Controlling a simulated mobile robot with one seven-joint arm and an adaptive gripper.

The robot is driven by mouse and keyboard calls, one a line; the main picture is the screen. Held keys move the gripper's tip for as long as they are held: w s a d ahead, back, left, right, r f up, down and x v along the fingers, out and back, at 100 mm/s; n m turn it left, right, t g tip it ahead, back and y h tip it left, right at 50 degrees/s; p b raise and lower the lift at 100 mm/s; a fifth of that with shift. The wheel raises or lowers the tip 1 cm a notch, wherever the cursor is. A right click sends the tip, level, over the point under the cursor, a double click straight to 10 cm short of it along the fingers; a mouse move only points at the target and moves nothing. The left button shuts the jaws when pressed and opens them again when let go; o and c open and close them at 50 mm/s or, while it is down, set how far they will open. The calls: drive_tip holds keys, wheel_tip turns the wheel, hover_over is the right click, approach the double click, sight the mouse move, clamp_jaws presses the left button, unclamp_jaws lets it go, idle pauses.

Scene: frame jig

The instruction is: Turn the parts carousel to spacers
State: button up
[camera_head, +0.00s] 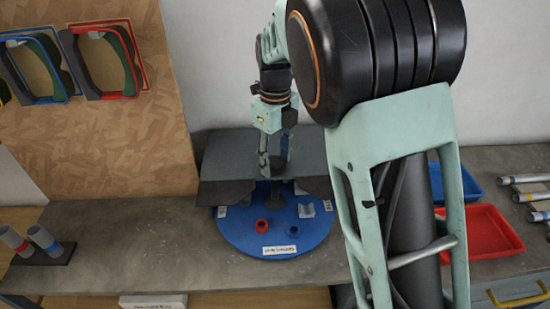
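The parts carousel (240,238) is a round blue disc on the grey bench, partly under a dark grey cover. It carries a red ring-like part (262,227), a small blue part (292,231) and a grey bracket-like part (306,210). A white label (279,250) sits at its front edge; its print is too small to read surely. Other small labels show at its left and right. My gripper (275,165) points down over the cover near the carousel's back, fingers apart, with nothing seen between them. Whether it touches anything is unclear.
The dark grey cover (225,165) stands over the carousel's back half. At the right are a red tray (480,235), a blue tray (462,185) and several metal tubes (530,197). A holder with two tubes (45,240) stands far left. A wooden board (100,150) rises behind.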

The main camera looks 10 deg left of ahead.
drive_tip(key=shift+o, duration=0.7)
drive_tip(key=shift+r, duration=0.3)
wheel_tip(320, 180, up, 11)
drive_tip(key=shift+r, duration=0.2)
